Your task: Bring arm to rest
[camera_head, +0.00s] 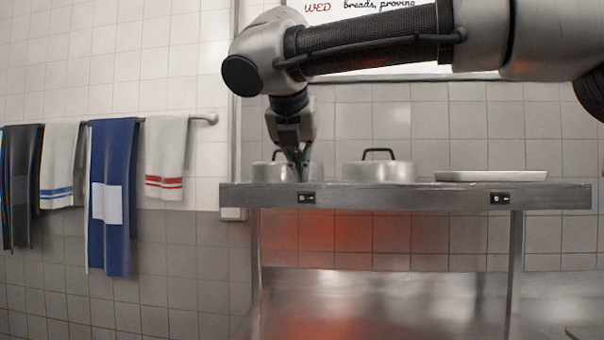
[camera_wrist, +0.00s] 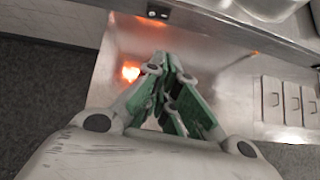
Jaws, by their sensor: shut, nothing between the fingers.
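My arm reaches across the top of the head view from the right, bent so that its end hangs down. My gripper (camera_head: 297,160) points down in front of the left pot (camera_head: 262,172) on the steel shelf and partly hides it. In the wrist view the green-padded fingers of my gripper (camera_wrist: 172,60) meet at their tips. The gripper is shut with nothing between the fingers. I cannot tell from these views whether it touches the shelf edge or pot.
A steel shelf (camera_head: 420,198) holds a second lidded pot (camera_head: 378,171) and a flat tray (camera_head: 490,176). Below is a lower steel surface (camera_head: 380,295) with orange reflections. Towels and aprons hang on a rail (camera_head: 203,119) at left. White containers (camera_wrist: 292,103) show right in the wrist view.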

